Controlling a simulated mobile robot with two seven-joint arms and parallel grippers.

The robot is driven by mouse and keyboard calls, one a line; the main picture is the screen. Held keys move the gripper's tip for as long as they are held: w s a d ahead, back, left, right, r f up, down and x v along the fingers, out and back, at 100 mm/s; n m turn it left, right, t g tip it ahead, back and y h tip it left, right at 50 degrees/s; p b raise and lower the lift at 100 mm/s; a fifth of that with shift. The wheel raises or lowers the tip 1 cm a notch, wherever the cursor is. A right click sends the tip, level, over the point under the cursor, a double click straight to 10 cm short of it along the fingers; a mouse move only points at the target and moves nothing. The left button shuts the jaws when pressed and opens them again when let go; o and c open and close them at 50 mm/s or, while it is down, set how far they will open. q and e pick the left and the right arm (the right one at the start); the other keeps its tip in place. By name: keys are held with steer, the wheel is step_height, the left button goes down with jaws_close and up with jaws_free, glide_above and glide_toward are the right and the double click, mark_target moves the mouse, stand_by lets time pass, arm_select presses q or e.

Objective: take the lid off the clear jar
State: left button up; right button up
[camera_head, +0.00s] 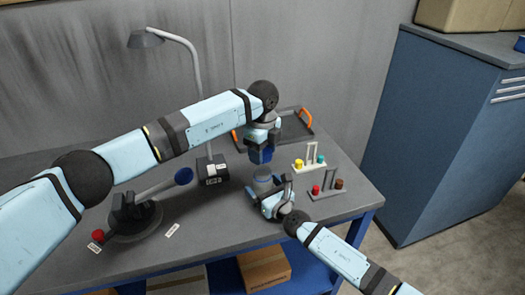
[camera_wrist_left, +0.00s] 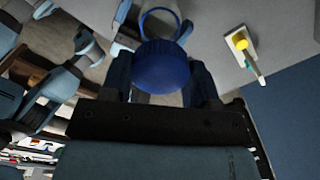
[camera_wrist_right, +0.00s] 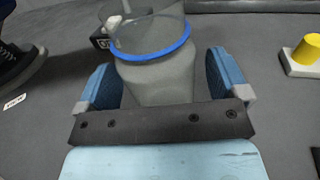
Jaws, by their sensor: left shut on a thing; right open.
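The clear jar (camera_head: 263,183) stands on the grey table, open at the top with a blue band around its neck; it fills the middle of the right wrist view (camera_wrist_right: 158,75). The blue lid (camera_wrist_left: 162,68) is off the jar, between the fingers of my left gripper (camera_head: 262,150), which is shut on it above the jar. In the left wrist view the jar's ring-shaped rim (camera_wrist_left: 143,20) shows beyond the lid. My right gripper (camera_wrist_right: 165,82) is open, low at the table, with its fingers on either side of the jar.
Two small white and grey racks (camera_head: 312,166) (camera_head: 328,195) with coloured pieces stand right of the jar. A black labelled box (camera_head: 212,170) is to its left. A dark tray with orange handles (camera_head: 290,124) lies behind. A lever device (camera_head: 135,218) and lamp (camera_head: 147,39) stand further left.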

arm_select(q)
steer(key=shift+r+p, duration=0.7)
steer(key=shift+r, duration=0.05)
arm_select(e)
steer(key=v, duration=1.2)
